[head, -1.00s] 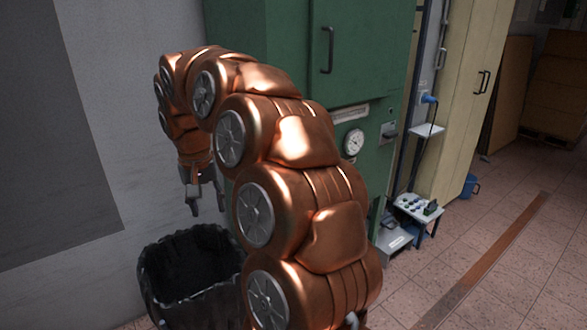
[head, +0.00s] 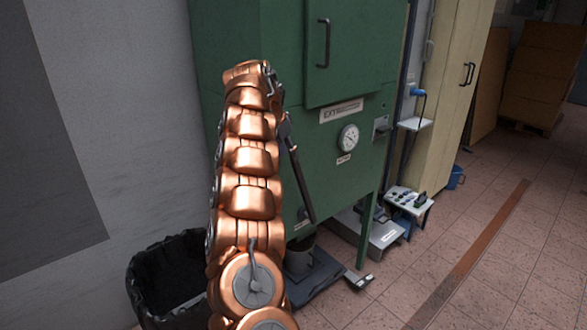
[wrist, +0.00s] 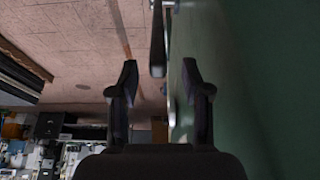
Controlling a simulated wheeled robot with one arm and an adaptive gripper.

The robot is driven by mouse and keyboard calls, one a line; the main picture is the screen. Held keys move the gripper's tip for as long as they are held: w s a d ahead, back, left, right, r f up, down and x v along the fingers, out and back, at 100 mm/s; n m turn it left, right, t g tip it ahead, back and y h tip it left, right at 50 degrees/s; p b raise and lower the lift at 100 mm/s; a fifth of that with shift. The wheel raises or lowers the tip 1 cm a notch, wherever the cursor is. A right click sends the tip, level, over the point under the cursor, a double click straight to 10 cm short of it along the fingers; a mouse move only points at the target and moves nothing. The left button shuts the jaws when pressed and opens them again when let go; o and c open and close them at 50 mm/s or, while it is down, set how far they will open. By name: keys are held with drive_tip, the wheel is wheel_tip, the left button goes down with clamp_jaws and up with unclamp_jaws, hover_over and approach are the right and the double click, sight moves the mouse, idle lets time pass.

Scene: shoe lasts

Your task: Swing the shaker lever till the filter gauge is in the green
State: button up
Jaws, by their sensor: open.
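The green extraction cabinet (head: 270,50) carries a round white filter gauge (head: 348,138) on its front; its needle is too small to read against any colour band. A long dark lever (head: 301,185) slants across the cabinet's lower front, its upper end leaning left beside my arm. My gripper (head: 276,84) is at the top of my raised arm, mostly hidden by it, close to the cabinet face. In the wrist view my gripper (wrist: 160,70) is open, with a dark bar (wrist: 158,42), seemingly the lever, ending around the gap between the fingertips. Contact cannot be told.
A black-lined bin (head: 150,285) stands at lower left, beside my arm. A small control stand (head: 410,200) and a beige cupboard (head: 450,70) are at right. The tiled floor at front right is clear.

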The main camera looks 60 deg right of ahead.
sight(297, 179)
drive_tip(key=shift+s+d+f+m, duration=0.25)
drive_tip(key=shift+d+m, duration=0.05)
drive_tip(key=shift+d, duration=0.1)
drive_tip(key=shift+p+x, duration=0.9)
drive_tip(key=shift+x, duration=2.8)
drive_tip(key=shift+c, duration=0.4)
clamp_jaws()
